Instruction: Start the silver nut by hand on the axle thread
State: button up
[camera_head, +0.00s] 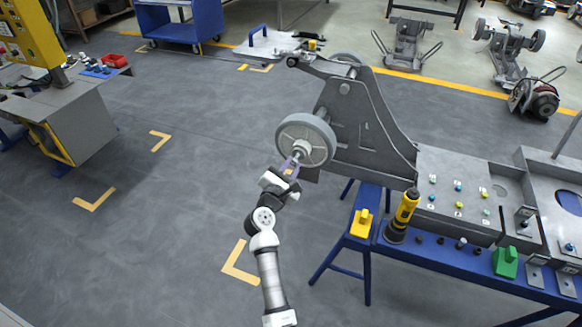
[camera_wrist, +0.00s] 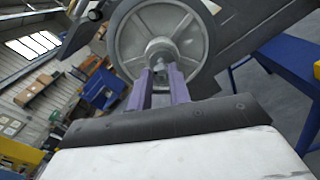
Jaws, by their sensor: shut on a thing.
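A grey wheel (camera_head: 306,141) is mounted on the side of the dark chassis (camera_head: 362,120), and its axle end points toward my gripper. In the wrist view the wheel (camera_wrist: 139,30) fills the upper middle, with the light hub and axle (camera_wrist: 161,52) at its centre. My gripper (camera_head: 292,165) is at the axle end in front of the hub. Its two purple fingers (camera_wrist: 160,80) are shut on a small silver piece, the nut (camera_wrist: 160,74), in line with the axle. I cannot tell whether the nut touches the thread.
A blue bench (camera_head: 455,262) stands at the right with a yellow-black power tool (camera_head: 402,216), a yellow block (camera_head: 361,223), a green block (camera_head: 505,262) and a grey tray of small coloured parts (camera_head: 458,190).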

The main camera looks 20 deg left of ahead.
jog(key=shift+w, duration=1.2)
dwell(0.4)
jog(key=shift+b, duration=0.3)
jog(key=shift+f+m+b, duration=0.15)
jog(key=shift+m+b, duration=0.4)
jog(key=shift+m, duration=0.05)
jog(key=m+b, duration=0.3)
jog(key=shift+d, duration=0.1)
jog(key=shift+m, duration=0.5)
jog(key=shift+b, duration=0.4)
